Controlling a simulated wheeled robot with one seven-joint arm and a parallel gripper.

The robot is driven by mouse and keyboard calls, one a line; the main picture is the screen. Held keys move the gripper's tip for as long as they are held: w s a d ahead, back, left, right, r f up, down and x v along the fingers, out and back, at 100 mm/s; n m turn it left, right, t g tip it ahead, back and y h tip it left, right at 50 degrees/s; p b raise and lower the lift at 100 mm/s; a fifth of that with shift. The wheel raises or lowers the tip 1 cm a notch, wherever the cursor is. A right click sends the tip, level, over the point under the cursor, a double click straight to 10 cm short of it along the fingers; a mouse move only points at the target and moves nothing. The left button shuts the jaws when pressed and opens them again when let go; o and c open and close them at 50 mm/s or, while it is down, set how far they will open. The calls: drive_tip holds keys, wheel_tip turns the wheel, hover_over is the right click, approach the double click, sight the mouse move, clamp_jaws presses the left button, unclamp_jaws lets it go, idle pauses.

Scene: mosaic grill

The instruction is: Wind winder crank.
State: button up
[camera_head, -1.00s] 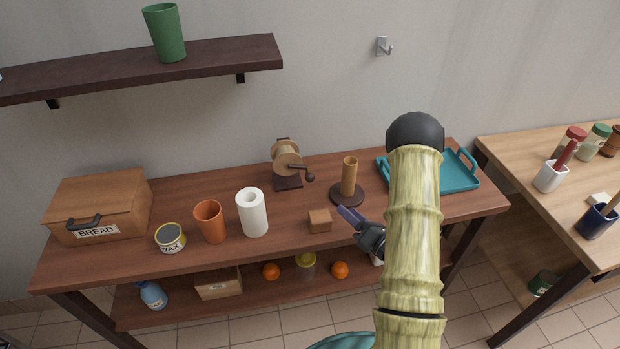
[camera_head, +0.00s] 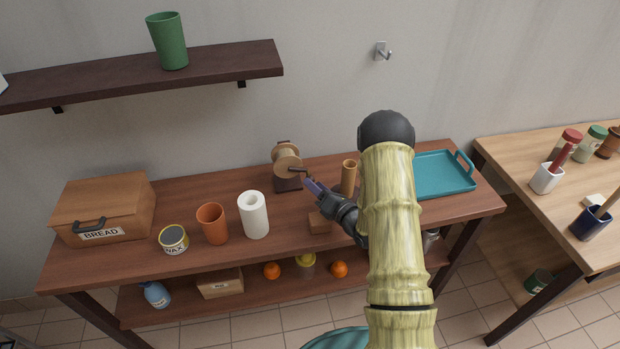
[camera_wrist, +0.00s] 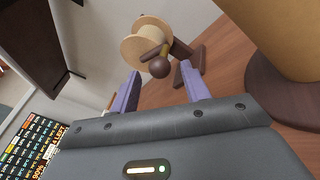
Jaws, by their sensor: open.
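The winder (camera_head: 286,163) stands near the back of the wooden table, a pale spool on a dark brown stand. Its crank (camera_head: 298,169) points to the right in the head view; my gripper hides the knob there. In the wrist view the spool (camera_wrist: 147,42) is ahead, and the round brown crank knob (camera_wrist: 159,68) shows between and beyond the finger tips. My gripper (camera_wrist: 158,82) is open, its two purple fingers apart with nothing held. In the head view my gripper (camera_head: 311,185) is just right of and in front of the winder.
A small brown block (camera_head: 319,223) and a tan cylinder on a stand (camera_head: 348,176) are close to my gripper. A white roll (camera_head: 253,215), orange cup (camera_head: 213,224), wax tin (camera_head: 173,239) and bread box (camera_head: 104,208) stand left. A teal tray (camera_head: 445,174) lies right.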

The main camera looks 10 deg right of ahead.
sight(293, 168)
drive_tip(key=shift+x, duration=1.8)
drive_tip(key=shift+c, duration=0.5)
clamp_jaws()
